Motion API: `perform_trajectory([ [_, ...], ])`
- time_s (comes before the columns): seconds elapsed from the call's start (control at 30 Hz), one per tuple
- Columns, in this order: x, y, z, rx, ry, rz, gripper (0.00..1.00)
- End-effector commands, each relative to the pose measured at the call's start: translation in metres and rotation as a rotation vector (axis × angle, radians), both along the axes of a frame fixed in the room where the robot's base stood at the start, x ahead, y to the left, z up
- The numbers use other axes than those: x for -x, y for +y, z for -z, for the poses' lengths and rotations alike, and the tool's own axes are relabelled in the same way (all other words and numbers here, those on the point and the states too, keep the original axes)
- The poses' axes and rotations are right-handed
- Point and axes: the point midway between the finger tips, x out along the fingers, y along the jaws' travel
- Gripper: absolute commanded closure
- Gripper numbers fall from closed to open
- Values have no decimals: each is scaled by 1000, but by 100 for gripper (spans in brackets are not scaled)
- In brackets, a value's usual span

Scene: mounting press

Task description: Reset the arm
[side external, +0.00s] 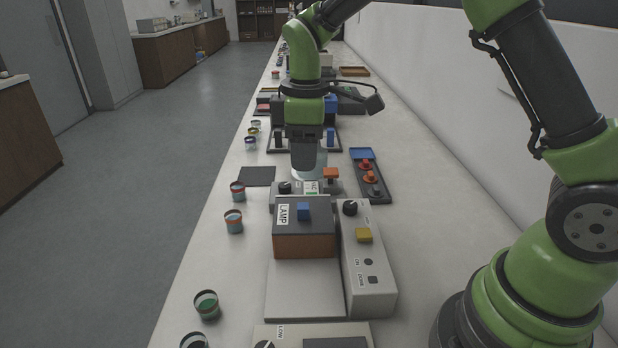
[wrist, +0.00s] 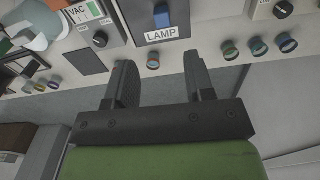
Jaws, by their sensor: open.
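My gripper (wrist: 157,72) is open in the wrist view, with its two dark fingers apart and nothing between them. In the side external view my green arm reaches over the bench from the right. The gripper hangs above the bench behind the box labelled LAMP (side external: 304,234), and its fingertips are hard to make out there. The LAMP box has a blue switch (side external: 303,211) on its dark top. In the wrist view the LAMP box (wrist: 146,23) is beyond the fingers.
A grey control box (side external: 368,275) with a black knob and yellow button (side external: 364,235) stands right of the LAMP box. A dark tray (side external: 380,192) holds orange-topped pieces. Several small cups, one with a red rim (side external: 233,222), line the bench's left edge. Floor lies open to the left.

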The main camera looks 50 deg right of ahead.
Motion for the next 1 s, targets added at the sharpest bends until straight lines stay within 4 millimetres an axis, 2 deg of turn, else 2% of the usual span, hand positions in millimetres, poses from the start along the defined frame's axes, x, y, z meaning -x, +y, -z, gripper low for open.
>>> perform_trajectory([
  [0.17,29,1,-52,-51,-109,190,51],
  [0.3,69,2,-91,-126,-205,399,51],
  [0.43,109,4,-115,-213,-287,588,51],
  [0.57,150,6,-127,-313,-358,767,51],
  [0.7,184,8,-127,-416,-409,923,51],
  [0.83,202,10,-123,-481,-432,1014,51],
  [1.0,209,10,-120,-511,-439,1056,51],
])
